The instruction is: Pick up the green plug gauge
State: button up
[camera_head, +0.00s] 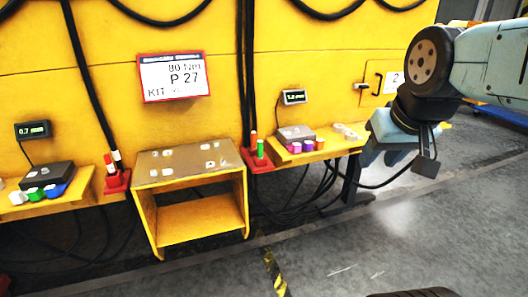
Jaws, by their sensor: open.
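A green plug gauge (260,149) stands upright in a red holder (259,163), just right of the yellow stand. An orange-red plug (253,138) stands close behind it in the same holder. My gripper (425,163) hangs at the right side of the view, well right of the holder and in front of the right shelf's end. It is open, and I see nothing held in it.
The yellow stand (200,232) has small light pieces on top. The right shelf (310,152) holds a scale and purple and orange pieces. The left shelf (40,203) holds white, green and blue pieces. Another red holder (117,182) stands left. Cables hang under the shelves; the front floor is mostly clear.

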aim_at(260, 143)
jog(key=u, duration=0.1)
jog(key=i, duration=0.9)
jog(key=z, duration=0.1)
